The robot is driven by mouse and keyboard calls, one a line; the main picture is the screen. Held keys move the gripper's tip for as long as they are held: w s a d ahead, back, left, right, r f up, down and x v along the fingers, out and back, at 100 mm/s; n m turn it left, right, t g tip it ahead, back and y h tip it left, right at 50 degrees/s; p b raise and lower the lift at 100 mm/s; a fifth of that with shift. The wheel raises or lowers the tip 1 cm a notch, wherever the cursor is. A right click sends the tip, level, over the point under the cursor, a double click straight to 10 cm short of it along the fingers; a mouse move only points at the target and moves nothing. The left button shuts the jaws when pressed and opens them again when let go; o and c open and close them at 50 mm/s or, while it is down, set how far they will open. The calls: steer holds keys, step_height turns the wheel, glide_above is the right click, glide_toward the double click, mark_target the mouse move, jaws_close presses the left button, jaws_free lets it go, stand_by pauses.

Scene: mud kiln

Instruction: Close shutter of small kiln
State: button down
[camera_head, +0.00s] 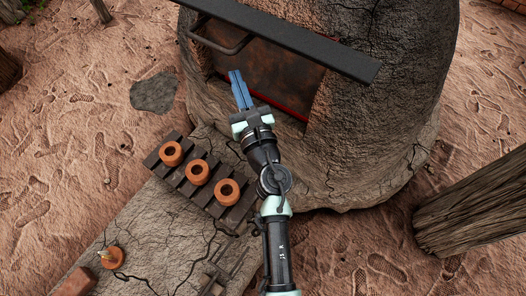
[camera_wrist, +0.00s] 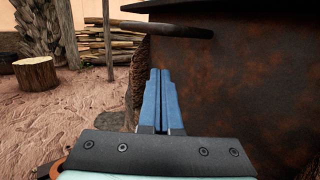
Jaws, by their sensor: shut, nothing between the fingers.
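The small kiln (camera_head: 395,120) is a rounded mud body at the top of the head view. In the wrist view the shutter (camera_wrist: 255,85) fills the right side and the handle (camera_wrist: 168,30) juts left above my fingers. My gripper (camera_head: 236,74) has blue fingers, shut and empty. It is in front of the shutter, below the handle, and looks apart from it. The fingertips (camera_wrist: 161,72) also show in the wrist view.
A dark slatted rack (camera_head: 180,180) with three orange clay rings stands on a cracked slab (camera_head: 165,225) left of my arm. An orange pot (camera_head: 111,257) and a brick lie at lower left. A thick log (camera_head: 470,205) is at right. Sandy ground is open at left.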

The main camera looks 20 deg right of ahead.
steer(key=s+f, duration=0.2)
steer(key=s, duration=1.5)
steer(key=shift+a, duration=0.2)
steer(key=shift+w, duration=0.1)
